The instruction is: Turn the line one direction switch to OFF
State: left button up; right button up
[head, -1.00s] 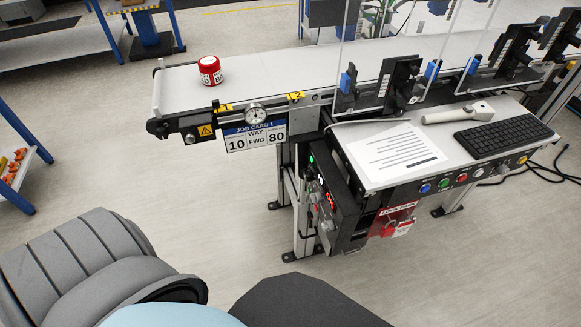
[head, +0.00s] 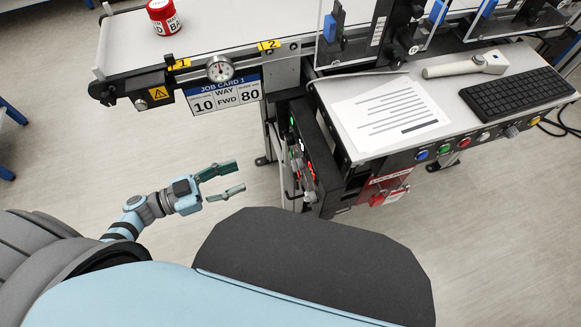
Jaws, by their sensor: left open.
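The line control box (head: 318,160) is black and hangs under the conveyor, with small knobs and a red lit display on its left-facing side. I see it at a steep angle, so I cannot tell which knob is the direction switch or how it is set. The job card (head: 222,95) reads 10, WAY FWD, 80. My left gripper (head: 240,177) is open and empty, left of the control box and apart from it. My right gripper is not in view.
The conveyor (head: 120,45) carries a red-and-white jar (head: 163,16). A side shelf holds a paper sheet (head: 390,115), a scanner (head: 465,66) and a keyboard (head: 518,92). A red lock station (head: 384,188) hangs below the shelf. Floor left of the box is clear.

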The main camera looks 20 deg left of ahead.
aim_at(297, 165)
pick_arm(q)
jog(key=w+d, duration=0.3)
jog(key=d, duration=0.3)
jog(key=w+d+r+m+g+h, duration=0.1)
jog(key=w+d, duration=0.2)
jog(key=d, duration=0.4)
jog(key=shift+w, duration=0.4)
jog(key=shift+c, duration=0.6)
jog(key=shift+d, duration=0.1)
grip_shut()
